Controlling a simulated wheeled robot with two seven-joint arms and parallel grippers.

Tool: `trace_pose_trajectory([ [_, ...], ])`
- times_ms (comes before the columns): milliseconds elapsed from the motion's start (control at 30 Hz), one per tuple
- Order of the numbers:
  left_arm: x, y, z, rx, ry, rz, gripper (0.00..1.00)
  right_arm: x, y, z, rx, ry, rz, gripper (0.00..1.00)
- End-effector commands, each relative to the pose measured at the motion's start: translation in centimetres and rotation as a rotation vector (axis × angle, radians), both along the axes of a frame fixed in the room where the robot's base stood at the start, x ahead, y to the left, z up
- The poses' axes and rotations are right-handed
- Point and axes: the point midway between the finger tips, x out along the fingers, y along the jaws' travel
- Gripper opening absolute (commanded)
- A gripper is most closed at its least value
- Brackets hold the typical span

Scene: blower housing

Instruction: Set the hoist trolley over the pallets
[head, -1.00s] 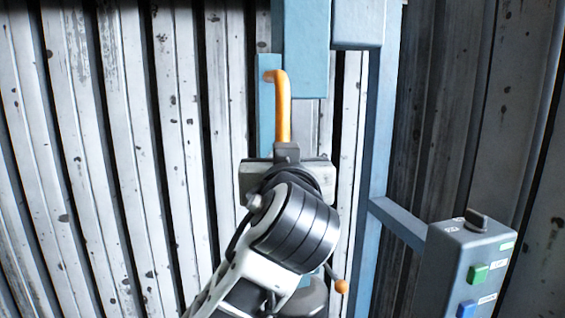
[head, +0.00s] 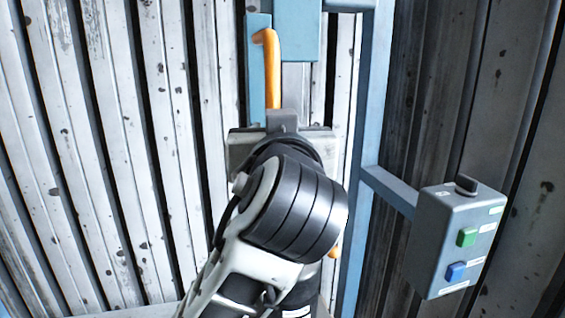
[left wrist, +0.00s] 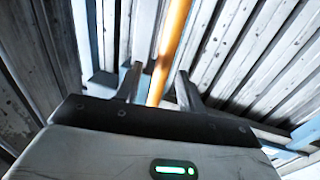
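The orange handle (head: 272,70) hangs upright from a blue plate (head: 256,75) beside a blue block (head: 297,30) at the top of the head view. I cannot tell which of these parts is the hoist trolley. My left gripper (head: 282,121) is at the handle's lower part. In the left wrist view the orange handle (left wrist: 170,45) runs down between the two fingers of my left gripper (left wrist: 159,88). The fingers are apart, with a gap showing on each side of the handle. The handle's lower end is hidden. No pallets and no right gripper are in view.
A grey control box (head: 450,240) with a green button, a blue button and a dark knob is at the right, joined to a blue post (head: 362,130). Corrugated metal walls (head: 110,150) stand behind. An orange knob (head: 335,248) shows partly behind my arm.

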Motion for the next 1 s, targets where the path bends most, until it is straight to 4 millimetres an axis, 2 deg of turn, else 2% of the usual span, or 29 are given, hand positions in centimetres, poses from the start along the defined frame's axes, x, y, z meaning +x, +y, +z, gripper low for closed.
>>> trace_pose_trajectory([
  [100, -3.1, -0.6, -0.2, -0.006, -0.002, -0.007, 0.39, -0.2, 0.1, -0.6, 0.005, 0.002, 0.001, 0.5],
  [300, -7.7, -1.3, -0.2, -0.004, -0.001, -0.006, 0.39, -0.3, 0.4, -0.8, 0.02, -0.002, 0.0, 0.5],
  [500, -10.6, -1.7, -0.1, -0.002, 0.001, -0.003, 0.39, -0.3, 0.6, -0.7, 0.034, -0.007, -0.004, 0.5],
  [700, -11.5, -1.7, 0.0, -0.001, 0.002, -0.001, 0.39, -0.1, 0.7, -0.5, 0.044, -0.012, -0.009, 0.5],
  [1000, -11.5, -1.7, 0.0, 0.0, 0.002, -0.001, 0.39, -0.1, 0.7, -0.5, 0.044, -0.012, -0.008, 0.5],
])
